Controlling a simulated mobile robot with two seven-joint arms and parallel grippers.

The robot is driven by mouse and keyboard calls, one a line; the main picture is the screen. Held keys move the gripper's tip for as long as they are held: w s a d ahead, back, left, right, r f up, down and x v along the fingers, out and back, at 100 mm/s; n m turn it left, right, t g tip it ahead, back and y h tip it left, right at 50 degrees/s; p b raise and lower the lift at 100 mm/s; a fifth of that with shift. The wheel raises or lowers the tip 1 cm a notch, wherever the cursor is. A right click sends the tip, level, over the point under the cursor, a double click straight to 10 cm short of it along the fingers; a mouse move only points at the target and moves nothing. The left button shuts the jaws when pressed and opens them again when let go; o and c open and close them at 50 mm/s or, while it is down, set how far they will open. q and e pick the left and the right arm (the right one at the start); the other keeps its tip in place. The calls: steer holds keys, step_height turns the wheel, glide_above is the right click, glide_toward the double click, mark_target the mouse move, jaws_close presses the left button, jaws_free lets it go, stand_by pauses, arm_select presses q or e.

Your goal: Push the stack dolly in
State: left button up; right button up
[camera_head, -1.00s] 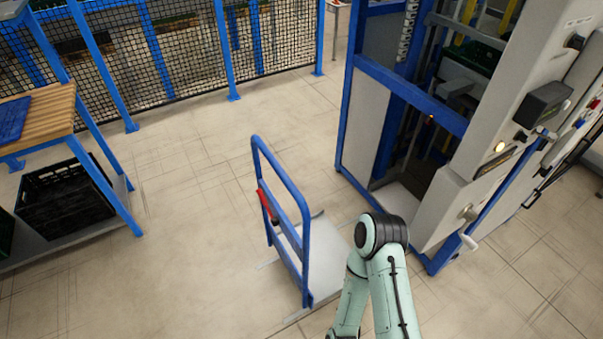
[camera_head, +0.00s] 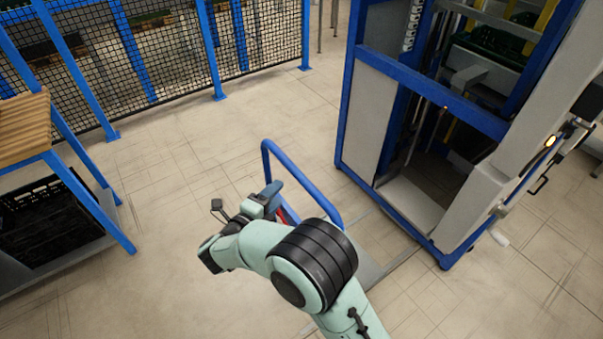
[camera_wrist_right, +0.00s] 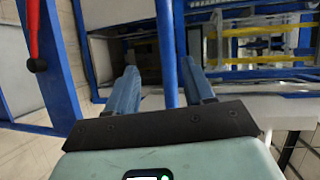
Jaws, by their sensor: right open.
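The stack dolly has a blue tubular push handle (camera_head: 300,170) and a low grey platform (camera_head: 366,268), partly hidden behind my right arm. It stands on the floor in front of the blue-framed machine bay. My right gripper (camera_head: 268,196) is at the handle. In the right wrist view, my open right gripper (camera_wrist_right: 160,88) has one finger on each side of a blue upright tube (camera_wrist_right: 167,40). Whether the fingers touch it cannot be told. A red grip (camera_wrist_right: 32,35) shows beside a blue bar at the left. My left gripper is not in view.
The machine's blue-framed bay has an open lower front with a pale floor plate (camera_head: 410,203). A workbench (camera_head: 24,128) with a black crate (camera_head: 45,225) below stands at left. A mesh fence (camera_head: 170,60) closes the back. The floor between is clear.

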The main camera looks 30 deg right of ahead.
steer(key=w+d+f+m+p, duration=0.1)
steer(key=w+d, duration=0.4)
steer(key=d, duration=0.6)
steer(key=shift+w+d+g, duration=0.15)
steer(key=shift+w+g, duration=0.2)
steer(key=shift+g, duration=0.05)
steer(key=shift+f, duration=0.1)
jaws_close()
